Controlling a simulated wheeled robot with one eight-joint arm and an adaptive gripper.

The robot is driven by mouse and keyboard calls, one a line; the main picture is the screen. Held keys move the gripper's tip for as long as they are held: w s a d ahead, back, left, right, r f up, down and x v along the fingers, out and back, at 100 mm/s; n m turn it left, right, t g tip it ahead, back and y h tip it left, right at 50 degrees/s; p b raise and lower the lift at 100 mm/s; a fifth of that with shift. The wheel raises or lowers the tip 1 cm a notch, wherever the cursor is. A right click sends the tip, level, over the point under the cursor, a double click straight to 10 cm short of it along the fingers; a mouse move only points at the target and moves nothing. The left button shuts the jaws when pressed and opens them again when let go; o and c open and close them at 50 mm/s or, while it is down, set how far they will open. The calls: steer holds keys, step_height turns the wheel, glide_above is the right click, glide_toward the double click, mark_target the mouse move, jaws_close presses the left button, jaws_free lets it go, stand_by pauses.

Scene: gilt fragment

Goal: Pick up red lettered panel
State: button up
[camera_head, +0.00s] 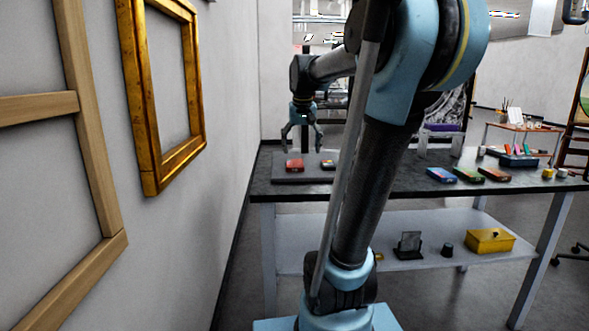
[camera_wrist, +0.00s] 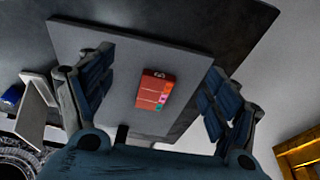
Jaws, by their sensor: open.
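The red lettered panel (camera_head: 294,165) lies on a grey board (camera_head: 290,178) at the left end of the dark table. In the wrist view the red panel (camera_wrist: 155,90) shows as a small red block with some lettering and coloured squares along one side. My gripper (camera_head: 302,147) is above the board, pointing down, with its fingers spread. In the wrist view the two fingers of my gripper (camera_wrist: 150,92) stand on either side of the panel, apart from it. Nothing is between the fingertips.
Several coloured boxes (camera_head: 468,174) lie on the right part of the table (camera_head: 400,184). A gilt frame (camera_head: 160,100) hangs on the left wall. A yellow box (camera_head: 490,241) stands on the lower shelf (camera_head: 430,225). My arm hides the table's middle.

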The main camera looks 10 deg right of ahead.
glide_toward(295, 163)
steer(key=x, duration=0.8)
steer(key=shift+f, duration=0.3)
stand_by(0.4)
steer(key=c, duration=1.2)
